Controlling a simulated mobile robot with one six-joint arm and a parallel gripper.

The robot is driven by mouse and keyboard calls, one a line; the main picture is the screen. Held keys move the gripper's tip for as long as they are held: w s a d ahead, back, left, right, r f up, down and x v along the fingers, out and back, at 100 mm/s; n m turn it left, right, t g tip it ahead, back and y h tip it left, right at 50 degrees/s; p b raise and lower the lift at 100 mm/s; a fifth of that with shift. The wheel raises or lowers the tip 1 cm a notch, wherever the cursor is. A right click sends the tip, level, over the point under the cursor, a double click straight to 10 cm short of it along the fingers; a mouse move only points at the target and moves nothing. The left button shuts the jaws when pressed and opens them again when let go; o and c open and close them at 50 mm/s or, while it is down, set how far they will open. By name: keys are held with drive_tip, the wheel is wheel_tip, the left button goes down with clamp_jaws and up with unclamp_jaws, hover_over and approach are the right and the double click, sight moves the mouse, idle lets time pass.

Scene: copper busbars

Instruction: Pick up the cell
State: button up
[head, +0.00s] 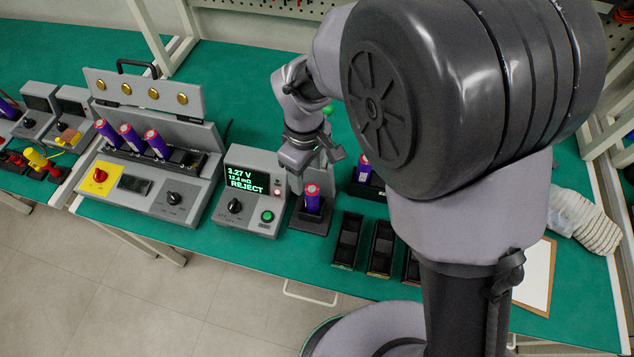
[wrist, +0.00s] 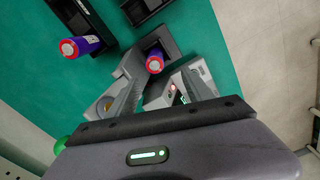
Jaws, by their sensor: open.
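A purple cell with a red top (head: 312,200) stands upright in the black holder (head: 308,221) at the right side of the grey tester (head: 250,190). The tester's screen reads 3.27 V, 12.4 mΩ and REJECT. My gripper (head: 318,158) is open and empty, above and behind this cell in the head view. In the wrist view the same cell (wrist: 154,63) shows between the spread fingers of my gripper (wrist: 158,80), near their tips, with no contact visible. A second purple cell (head: 363,170) stands in a dark tray behind; it also shows in the wrist view (wrist: 82,46).
Three purple cells (head: 130,138) stand in a grey unit with a raised lid (head: 150,95) at left. Several narrow black bins (head: 346,240) line the front edge. A white sheet (head: 535,280) and pale gloves (head: 588,220) lie at right. Green bench shows between.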

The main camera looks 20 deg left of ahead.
sight(309, 189)
drive_tip(key=f+b, duration=0.2)
drive_tip(key=f, duration=0.6)
drive_tip(key=shift+w, duration=0.2)
drive_tip(key=f+b, duration=0.2)
drive_tip(key=f, duration=0.1)
drive_tip(key=f+b, duration=0.1)
drive_tip(key=f, duration=0.1)
drive_tip(key=shift+w+d+f, duration=0.2)
drive_tip(key=shift+w+d, duration=0.1)
drive_tip(key=shift+r, duration=0.15)
drive_tip(key=shift+c, duration=0.9)
clamp_jaws()
